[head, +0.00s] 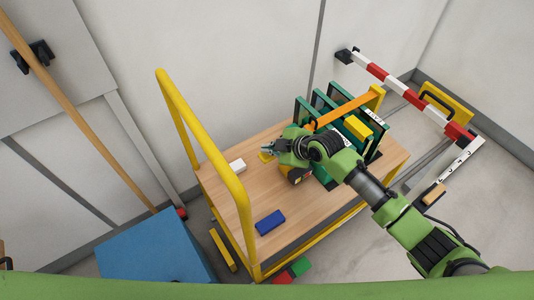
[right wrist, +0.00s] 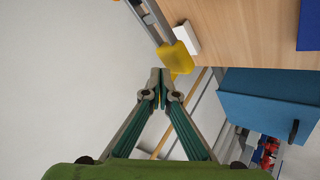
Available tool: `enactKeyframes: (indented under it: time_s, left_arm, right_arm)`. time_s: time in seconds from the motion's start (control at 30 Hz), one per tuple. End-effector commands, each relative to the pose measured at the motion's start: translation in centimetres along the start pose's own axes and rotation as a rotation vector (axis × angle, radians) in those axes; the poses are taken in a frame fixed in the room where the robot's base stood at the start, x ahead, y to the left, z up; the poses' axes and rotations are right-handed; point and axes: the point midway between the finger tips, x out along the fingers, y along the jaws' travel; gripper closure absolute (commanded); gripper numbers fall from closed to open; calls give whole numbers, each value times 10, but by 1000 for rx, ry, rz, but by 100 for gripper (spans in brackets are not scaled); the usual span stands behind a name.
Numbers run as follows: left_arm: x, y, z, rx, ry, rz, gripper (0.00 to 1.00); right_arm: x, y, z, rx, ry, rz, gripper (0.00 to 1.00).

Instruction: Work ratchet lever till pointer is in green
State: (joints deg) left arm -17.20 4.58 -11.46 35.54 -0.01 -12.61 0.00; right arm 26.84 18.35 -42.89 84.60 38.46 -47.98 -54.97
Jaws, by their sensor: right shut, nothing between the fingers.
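Glazed frames (head: 312,110) with green edges stand on the wooden cart, with an orange strap (head: 335,112) across them. My right gripper (head: 263,144) is shut and empty, held at the left of the frames. A yellow piece (head: 265,156), perhaps the lever's end, shows by its fingertips. In the right wrist view the closed fingertips (right wrist: 160,78) are near this yellow piece (right wrist: 178,57); I cannot tell whether they touch. A yellow and black part (head: 287,173) shows below my wrist, which partly hides it. No pointer or green zone can be made out. My left gripper is not in view.
The cart (head: 310,210) has a tall yellow handle rail (head: 243,205) at its left. A white block (head: 237,165) and a blue block (head: 270,222) lie on its top. A blue box (head: 155,250) stands at left; a red-white barrier (head: 410,93) is at right.

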Motion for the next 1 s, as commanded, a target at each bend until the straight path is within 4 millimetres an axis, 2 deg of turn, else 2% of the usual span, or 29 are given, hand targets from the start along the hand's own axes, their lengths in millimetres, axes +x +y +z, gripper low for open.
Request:
enactKeyframes:
  time_s: [1.0]
  left_arm:
    - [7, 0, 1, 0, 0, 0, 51]
  right_arm:
    - [8, -6, 6, 0, -1, -1, 100]
